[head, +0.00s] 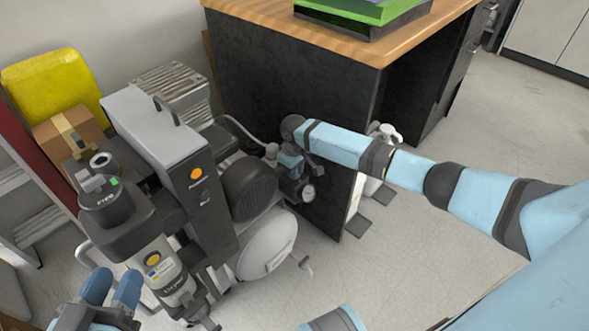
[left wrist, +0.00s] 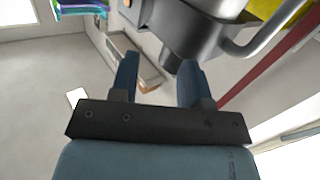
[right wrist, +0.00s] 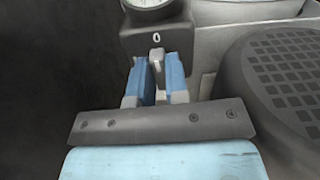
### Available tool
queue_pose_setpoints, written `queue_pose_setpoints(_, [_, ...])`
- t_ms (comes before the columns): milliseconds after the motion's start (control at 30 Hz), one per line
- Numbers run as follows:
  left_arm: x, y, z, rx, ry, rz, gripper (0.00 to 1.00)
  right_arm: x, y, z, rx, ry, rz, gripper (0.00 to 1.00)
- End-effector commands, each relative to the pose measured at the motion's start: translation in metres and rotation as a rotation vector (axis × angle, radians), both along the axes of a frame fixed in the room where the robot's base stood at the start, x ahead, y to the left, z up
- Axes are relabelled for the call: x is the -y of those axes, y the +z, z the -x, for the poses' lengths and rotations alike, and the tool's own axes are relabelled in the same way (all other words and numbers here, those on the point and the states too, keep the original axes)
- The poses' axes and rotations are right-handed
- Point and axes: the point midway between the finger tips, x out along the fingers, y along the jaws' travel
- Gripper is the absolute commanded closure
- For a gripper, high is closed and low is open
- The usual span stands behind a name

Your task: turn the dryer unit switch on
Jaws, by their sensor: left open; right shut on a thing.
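The compressor assembly includes a grey dryer cylinder (head: 160,268) with a yellow round mark at the front left. A switch box (right wrist: 157,38) with a "0" mark stands below a round gauge (right wrist: 150,4); the gauge also shows in the head view (head: 308,193). A small grey switch lever (right wrist: 156,60) is on the box, between the fingertips of my right gripper (right wrist: 158,72), which is shut on it. In the head view my right gripper (head: 290,168) is partly hidden beside the gauge. My left gripper (head: 112,287) is open and empty near the dryer cylinder.
A dark motor cover (head: 248,187) and round tank (head: 268,245) are close to my right gripper. A desk (head: 290,75) stands behind. A yellow container (head: 52,80) and cardboard box (head: 68,132) are at the left.

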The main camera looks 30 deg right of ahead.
Motion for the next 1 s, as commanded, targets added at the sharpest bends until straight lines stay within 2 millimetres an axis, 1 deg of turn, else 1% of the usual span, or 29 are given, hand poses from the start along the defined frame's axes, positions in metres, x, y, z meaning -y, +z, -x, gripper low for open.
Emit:
queue_pose_setpoints(33, [0.001, 0.004, 0.001, -0.017, -0.002, 0.008, 0.57, 0.0, 0.003, 0.001, -0.002, 0.018, 0.001, 1.0])
queue_pose_setpoints(200, [0.006, 0.006, 0.009, -0.103, 0.005, 0.064, 0.57, 0.0, 0.006, 0.001, -0.004, 0.116, -0.001, 1.0])
queue_pose_setpoints(233, [0.005, 0.01, 0.01, -0.09, 0.015, 0.079, 0.57, 0.0, 0.006, 0.001, -0.004, 0.139, -0.001, 1.0])
queue_pose_setpoints(400, [0.003, 0.044, 0.009, 0.013, 0.044, 0.132, 0.57, 0.001, 0.007, 0.0, -0.003, 0.289, 0.0, 1.0])
queue_pose_setpoints(500, [0.001, 0.06, 0.01, 0.059, 0.056, 0.156, 0.57, 0.001, 0.006, 0.0, -0.003, 0.385, -0.001, 1.0])
queue_pose_setpoints(700, [-0.001, 0.083, 0.012, 0.132, 0.073, 0.191, 0.57, 0.001, 0.004, -0.001, -0.003, 0.575, -0.002, 1.0])
queue_pose_setpoints(933, [-0.003, 0.1, 0.014, 0.189, 0.084, 0.217, 0.57, 0.002, 0.002, -0.002, -0.003, 0.793, -0.001, 1.0])
queue_pose_setpoints(1000, [-0.004, 0.094, 0.012, 0.166, 0.092, 0.198, 0.57, 0.002, 0.002, -0.002, -0.003, 0.86, -0.001, 1.0])
